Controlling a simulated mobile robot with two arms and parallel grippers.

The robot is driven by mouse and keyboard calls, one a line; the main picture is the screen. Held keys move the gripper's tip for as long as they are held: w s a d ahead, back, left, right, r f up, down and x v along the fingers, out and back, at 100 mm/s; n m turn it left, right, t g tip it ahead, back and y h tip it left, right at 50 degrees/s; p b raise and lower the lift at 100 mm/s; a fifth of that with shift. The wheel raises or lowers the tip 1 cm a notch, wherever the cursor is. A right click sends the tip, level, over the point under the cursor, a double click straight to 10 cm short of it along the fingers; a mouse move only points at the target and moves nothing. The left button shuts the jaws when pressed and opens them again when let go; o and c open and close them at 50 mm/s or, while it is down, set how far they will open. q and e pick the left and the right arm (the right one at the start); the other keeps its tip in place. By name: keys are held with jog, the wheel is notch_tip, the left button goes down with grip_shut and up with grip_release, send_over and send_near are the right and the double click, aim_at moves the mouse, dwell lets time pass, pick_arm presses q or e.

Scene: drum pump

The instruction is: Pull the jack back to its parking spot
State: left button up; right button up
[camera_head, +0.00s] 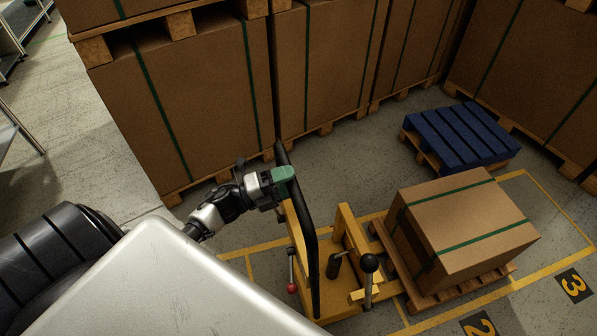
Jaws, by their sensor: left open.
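The yellow jack (309,262) stands at the lower centre, with a tall black handle bar (312,235) leaning up and to the left. It has a lever with a red knob (292,288) and one with a black knob (369,262). My left gripper (285,178) is at the upper part of the bar, its green-tipped end against or very close to it. The jaws are open; whether the bar lies between them is hard to see. A strapped carton (462,222) sits on a wooden pallet (430,301) right of the jack. My right gripper is out of view.
Yellow floor lines (545,203) mark bays, with plates numbered 2 (478,325) and 3 (573,285). A blue pallet (460,137) lies on another pallet behind the carton. Large strapped cartons (190,105) wall off the back. Open floor (50,125) shows at the left.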

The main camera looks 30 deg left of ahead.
pick_arm(q)
jog(key=shift+x, duration=1.25)
grip_shut()
